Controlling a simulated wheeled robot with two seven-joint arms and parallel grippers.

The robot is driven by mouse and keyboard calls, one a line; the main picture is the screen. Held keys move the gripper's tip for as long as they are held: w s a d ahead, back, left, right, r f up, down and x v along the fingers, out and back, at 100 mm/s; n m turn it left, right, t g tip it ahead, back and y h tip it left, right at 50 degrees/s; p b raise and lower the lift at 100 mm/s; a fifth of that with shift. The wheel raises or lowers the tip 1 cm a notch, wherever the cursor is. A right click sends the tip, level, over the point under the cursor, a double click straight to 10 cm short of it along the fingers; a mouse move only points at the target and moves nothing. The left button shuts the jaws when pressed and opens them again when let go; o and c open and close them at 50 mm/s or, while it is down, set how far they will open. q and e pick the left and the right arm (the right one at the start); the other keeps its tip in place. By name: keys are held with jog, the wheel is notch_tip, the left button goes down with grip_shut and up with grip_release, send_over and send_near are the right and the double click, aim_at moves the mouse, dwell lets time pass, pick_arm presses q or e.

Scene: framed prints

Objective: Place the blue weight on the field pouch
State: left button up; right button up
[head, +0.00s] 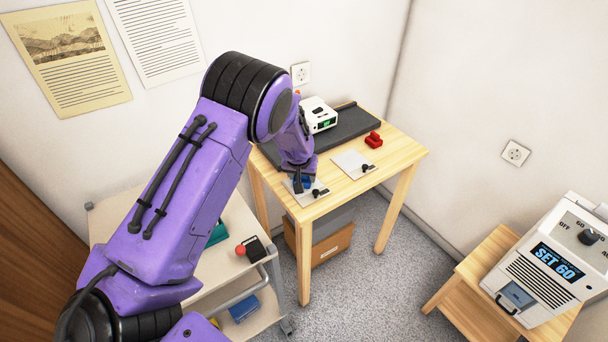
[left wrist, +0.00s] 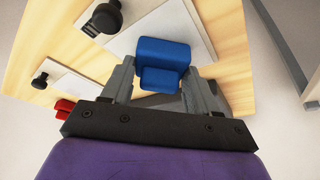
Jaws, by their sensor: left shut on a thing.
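My left gripper (head: 301,186) is shut on the blue weight (left wrist: 163,55), which has a stepped block shape. In the head view only a bit of the blue weight (head: 307,182) shows between the dark fingers. The gripper is over the near pale flat piece (head: 312,195) on the wooden table; this piece also shows under the weight in the left wrist view (left wrist: 128,42). I cannot tell whether the weight touches it. A second pale flat piece (head: 348,160) lies farther right. Each has a black knob-like part. I cannot tell which is the field pouch. My right gripper is out of view.
A red weight (head: 374,140) stands on the wooden table (head: 398,158) near a dark slab (head: 355,122) and a white device with a green display (head: 320,115). A cardboard box (head: 333,244) is below. A trolley (head: 238,214) stands left, a white SET 60 unit (head: 540,275) right.

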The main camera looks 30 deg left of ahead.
pick_arm(q)
jog(key=o, duration=1.4)
jog(key=v, duration=1.2)
jog(key=shift+s+r, duration=0.1)
jog(key=shift+s, duration=0.05)
